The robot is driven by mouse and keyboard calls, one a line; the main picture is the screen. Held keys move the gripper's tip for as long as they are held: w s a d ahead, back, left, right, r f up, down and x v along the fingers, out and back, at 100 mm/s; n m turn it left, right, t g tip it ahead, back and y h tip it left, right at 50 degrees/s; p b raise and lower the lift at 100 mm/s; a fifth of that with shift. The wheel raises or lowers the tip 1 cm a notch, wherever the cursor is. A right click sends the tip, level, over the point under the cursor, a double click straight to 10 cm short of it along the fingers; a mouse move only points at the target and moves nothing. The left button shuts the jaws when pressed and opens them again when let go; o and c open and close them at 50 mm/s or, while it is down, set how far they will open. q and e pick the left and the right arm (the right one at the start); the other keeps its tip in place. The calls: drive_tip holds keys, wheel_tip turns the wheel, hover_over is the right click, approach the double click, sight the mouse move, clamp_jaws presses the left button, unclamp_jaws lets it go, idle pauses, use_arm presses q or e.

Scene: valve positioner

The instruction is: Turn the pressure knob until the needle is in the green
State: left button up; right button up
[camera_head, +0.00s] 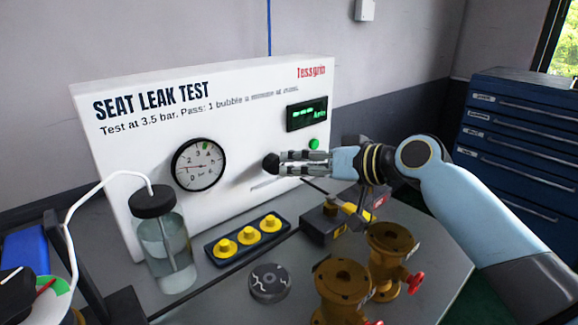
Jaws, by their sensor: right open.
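The pressure gauge (198,165) is a round white dial with a black rim on the white test panel (120,150). A small green mark sits near the top right of its scale. The thin needle looks roughly level and away from the green, but it is small. The black pressure knob (270,163) sticks out of the panel right of the gauge. My right gripper (284,162) comes from the right, its open fingers pointing left at the knob. The fingertips are at the knob's right edge in this view; I cannot tell whether they touch it. My left gripper is not in view.
A capped bottle (165,245) with a white tube stands front left. A tray with yellow knobs (223,247), a round grey disc (269,283) and brass valves (341,285) with red handles stand on the bench. A blue drawer cabinet (520,140) is at right.

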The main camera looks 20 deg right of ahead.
drive_tip(key=shift+s+d+r, duration=0.2)
drive_tip(key=shift+s, duration=0.2)
